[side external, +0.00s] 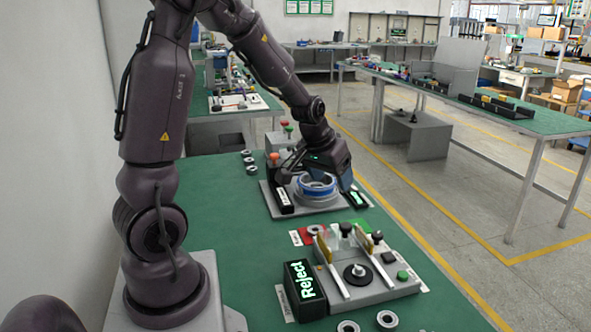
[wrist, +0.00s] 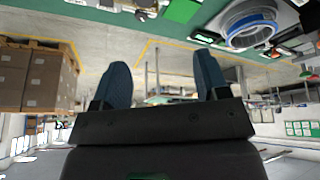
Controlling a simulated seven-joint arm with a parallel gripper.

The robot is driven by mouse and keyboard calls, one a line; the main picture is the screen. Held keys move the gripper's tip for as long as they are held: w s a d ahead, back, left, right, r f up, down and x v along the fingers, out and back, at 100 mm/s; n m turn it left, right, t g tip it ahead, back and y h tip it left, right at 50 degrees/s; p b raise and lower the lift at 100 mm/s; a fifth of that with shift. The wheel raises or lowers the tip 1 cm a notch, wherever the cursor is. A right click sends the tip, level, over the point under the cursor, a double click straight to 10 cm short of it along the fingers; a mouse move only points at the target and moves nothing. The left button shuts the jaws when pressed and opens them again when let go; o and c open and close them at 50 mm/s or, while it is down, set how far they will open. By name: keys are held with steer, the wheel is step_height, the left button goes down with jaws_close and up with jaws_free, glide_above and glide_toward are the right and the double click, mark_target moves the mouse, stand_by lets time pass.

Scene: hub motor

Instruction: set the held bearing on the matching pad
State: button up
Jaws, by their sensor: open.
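My gripper (side external: 318,172) is at the far fixture, close to a grey round housing with a blue ring (side external: 317,187). In the wrist view its two blue fingers (wrist: 161,75) are wide apart with nothing between them. The housing with the blue ring shows at the upper right of the wrist view (wrist: 250,24), outside the fingers. A small metal ring bearing (side external: 314,230) lies by a red pad (side external: 302,238) and a green pad (side external: 330,228), behind the near fixture. I cannot tell exactly which pad it rests on.
The near fixture (side external: 375,290) carries two upright yellow-edged plates and a central post. A black Reject box (side external: 305,290) stands at its left. Several loose rings lie on the green table, at its left (side external: 249,161) and near its front edge (side external: 387,319). The table's left middle is clear.

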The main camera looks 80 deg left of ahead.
steer(key=s+d+r+m+t+h, duration=0.1)
steer(key=s+d+r+m, duration=0.35)
steer(key=d+r, duration=0.65)
steer(key=s+d+r+m+h, duration=0.1)
steer(key=s+d+m, duration=0.1)
steer(key=s+d, duration=0.6)
steer(key=shift+s+r, duration=0.25)
steer(key=shift+s, duration=0.3)
